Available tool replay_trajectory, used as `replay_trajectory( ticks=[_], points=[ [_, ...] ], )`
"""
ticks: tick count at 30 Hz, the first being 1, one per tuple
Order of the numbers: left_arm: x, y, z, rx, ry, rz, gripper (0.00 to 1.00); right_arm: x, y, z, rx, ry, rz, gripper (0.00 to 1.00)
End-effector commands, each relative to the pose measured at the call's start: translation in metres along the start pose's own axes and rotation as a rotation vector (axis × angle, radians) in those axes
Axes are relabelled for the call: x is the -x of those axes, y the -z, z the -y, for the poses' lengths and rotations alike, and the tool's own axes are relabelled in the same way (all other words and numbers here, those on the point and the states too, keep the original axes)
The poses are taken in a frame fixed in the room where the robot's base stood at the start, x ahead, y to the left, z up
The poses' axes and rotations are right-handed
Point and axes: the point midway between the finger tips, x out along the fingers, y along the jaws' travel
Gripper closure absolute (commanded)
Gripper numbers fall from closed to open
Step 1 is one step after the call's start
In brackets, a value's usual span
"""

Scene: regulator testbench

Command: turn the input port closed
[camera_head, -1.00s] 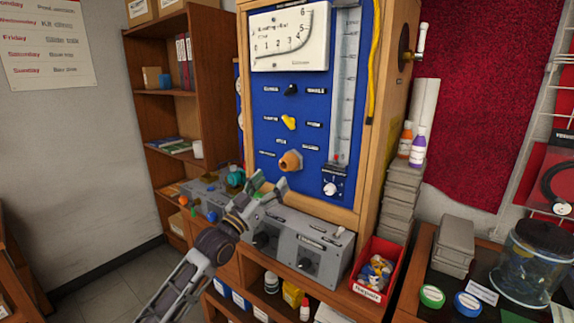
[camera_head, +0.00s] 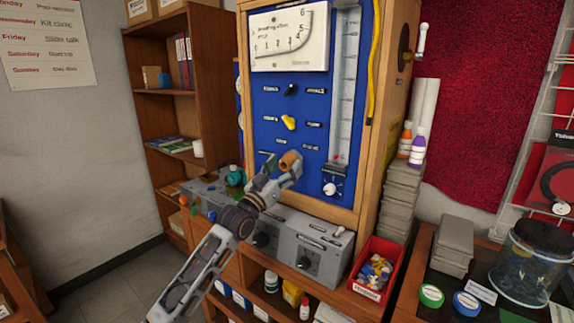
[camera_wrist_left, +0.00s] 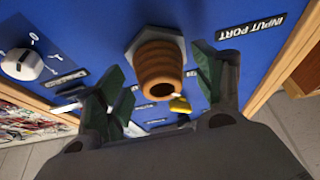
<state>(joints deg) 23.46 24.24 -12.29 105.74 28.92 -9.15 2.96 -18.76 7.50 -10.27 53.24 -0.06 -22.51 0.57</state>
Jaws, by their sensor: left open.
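The blue regulator panel (camera_head: 268,60) stands in a wooden frame. A ribbed copper-brown fitting (camera_head: 290,160) with a grey hex base sticks out low on it. In the left wrist view the fitting (camera_wrist_left: 158,66) is beside a label (camera_wrist_left: 250,26) reading INPUT PORT. My left gripper (camera_head: 278,174) is open at the fitting and partly covers it. In the wrist view its green-padded fingers (camera_wrist_left: 162,88) are on either side of the fitting, with gaps visible. A yellow knob (camera_head: 289,122) and a black knob (camera_head: 291,90) sit above. My right gripper is not in view.
A white dial (camera_head: 331,187) is at the panel's lower right, and it shows in the wrist view (camera_wrist_left: 20,64). Grey control boxes (camera_head: 300,245) stand below the panel. A red bin (camera_head: 378,268) is to their right. A wooden shelf (camera_head: 165,90) stands left.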

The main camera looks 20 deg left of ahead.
Motion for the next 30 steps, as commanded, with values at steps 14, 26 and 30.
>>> replay_trajectory(
  ticks=[14,26,30],
  points=[
    [-0.016,0.000,0.000,0.000,0.000,0.000,0.31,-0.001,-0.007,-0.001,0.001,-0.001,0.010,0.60],
    [-0.015,0.000,0.000,0.000,0.000,0.000,0.60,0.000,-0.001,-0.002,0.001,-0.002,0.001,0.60],
    [-0.015,0.000,0.000,0.000,0.000,0.000,0.73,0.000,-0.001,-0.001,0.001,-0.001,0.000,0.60]
  ],
)
